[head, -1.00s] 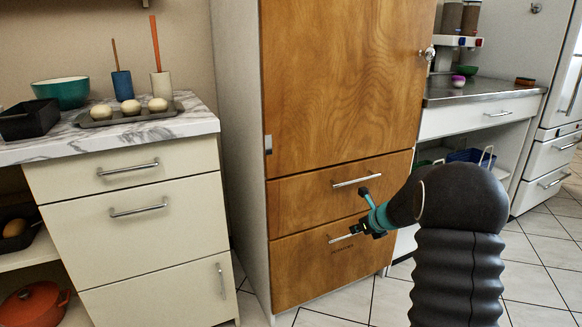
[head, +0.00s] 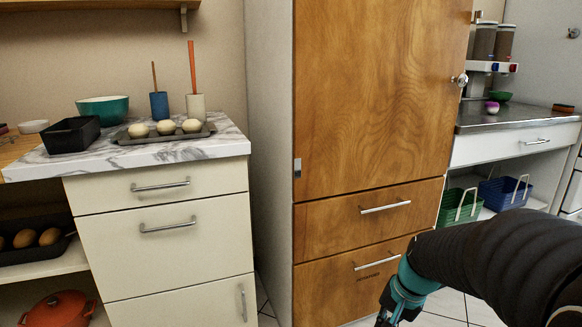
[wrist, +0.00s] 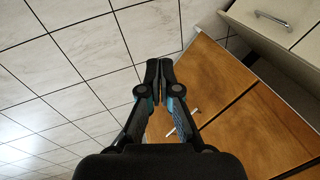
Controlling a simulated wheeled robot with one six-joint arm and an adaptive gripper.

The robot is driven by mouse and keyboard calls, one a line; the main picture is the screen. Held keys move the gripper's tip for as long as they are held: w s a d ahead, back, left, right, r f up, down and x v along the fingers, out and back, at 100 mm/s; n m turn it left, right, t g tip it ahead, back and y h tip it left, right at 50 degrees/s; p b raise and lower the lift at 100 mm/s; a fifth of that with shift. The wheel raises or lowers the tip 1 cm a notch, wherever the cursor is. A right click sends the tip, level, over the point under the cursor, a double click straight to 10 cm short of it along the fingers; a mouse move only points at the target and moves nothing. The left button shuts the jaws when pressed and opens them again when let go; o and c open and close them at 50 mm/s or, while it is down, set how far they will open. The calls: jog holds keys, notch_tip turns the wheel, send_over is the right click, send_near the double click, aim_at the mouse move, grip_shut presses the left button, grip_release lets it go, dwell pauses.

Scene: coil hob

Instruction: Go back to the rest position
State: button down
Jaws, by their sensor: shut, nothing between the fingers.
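My gripper (wrist: 159,72) points down over the floor in the wrist view, its two fingers together with nothing between them. In the head view only part of my gripper (head: 388,318) shows, at the bottom edge, with its fingertips cut off by the frame. It is in front of the lower drawer of the wooden cabinet (head: 365,100) and looks apart from it. The lower drawer (head: 330,285) and the upper drawer (head: 335,225) both look shut.
A cream drawer unit (head: 165,245) stands at left, with a dark tray (head: 205,130) of pale round pieces on its marble top. A steel counter (head: 500,115) is at right, with green and blue baskets (head: 505,190) below. Tiled floor (wrist: 60,70) lies open beside my gripper.

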jog(key=s+a+r+n+t+h, duration=0.1)
jog(key=s+r+n, duration=0.2)
jog(key=s, duration=0.5)
jog(key=s+a+r+n+t+h, duration=0.1)
jog(key=s+a+r+n+t, duration=0.1)
jog(key=s+r, duration=0.4)
jog(key=shift+s+a+r+n+t, duration=0.25)
jog(key=shift+s+n+t, duration=0.05)
jog(key=shift+s+n, duration=0.55)
